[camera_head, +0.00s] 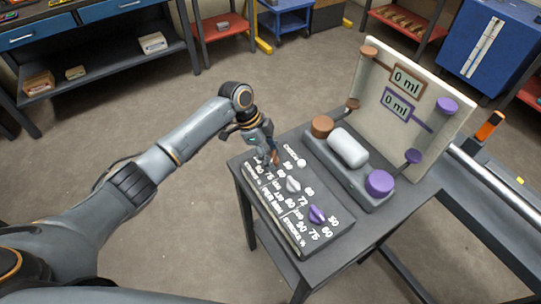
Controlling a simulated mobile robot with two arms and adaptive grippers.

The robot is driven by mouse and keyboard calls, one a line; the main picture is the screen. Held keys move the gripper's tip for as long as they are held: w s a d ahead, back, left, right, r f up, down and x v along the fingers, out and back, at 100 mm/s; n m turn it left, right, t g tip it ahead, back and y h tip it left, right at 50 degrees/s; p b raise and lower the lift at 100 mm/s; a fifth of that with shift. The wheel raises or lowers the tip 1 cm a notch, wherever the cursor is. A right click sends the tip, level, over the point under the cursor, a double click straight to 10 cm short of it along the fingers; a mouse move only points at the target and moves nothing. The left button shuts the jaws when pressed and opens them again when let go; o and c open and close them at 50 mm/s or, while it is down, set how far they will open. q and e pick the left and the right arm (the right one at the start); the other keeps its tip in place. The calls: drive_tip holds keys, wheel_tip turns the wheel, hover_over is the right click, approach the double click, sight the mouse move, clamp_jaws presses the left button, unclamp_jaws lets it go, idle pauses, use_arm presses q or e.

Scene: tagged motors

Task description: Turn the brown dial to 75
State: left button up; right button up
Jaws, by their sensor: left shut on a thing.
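A dark control panel (330,241) with white printed numbers lies on a small grey table. My left gripper (272,157) reaches down onto the panel's far end and is shut on the brown dial (275,160), of which only a small brown part shows. The fingers cover most of this dial, so I cannot read its setting. A white dial (293,184) and a purple dial (317,213) stand nearer on the same panel, apart from the gripper. My right gripper is not in view.
Behind the panel a grey unit holds a brown cap (322,126), a white cylinder (348,148) and a purple cap (379,183). An upright board (415,85) shows two "0 ml" displays. Floor is clear left of the table (243,205).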

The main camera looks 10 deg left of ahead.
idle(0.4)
use_arm(q)
drive_tip(key=o, duration=1.2)
drive_tip(key=shift+c, duration=0.2)
drive_tip(key=v, duration=1.2)
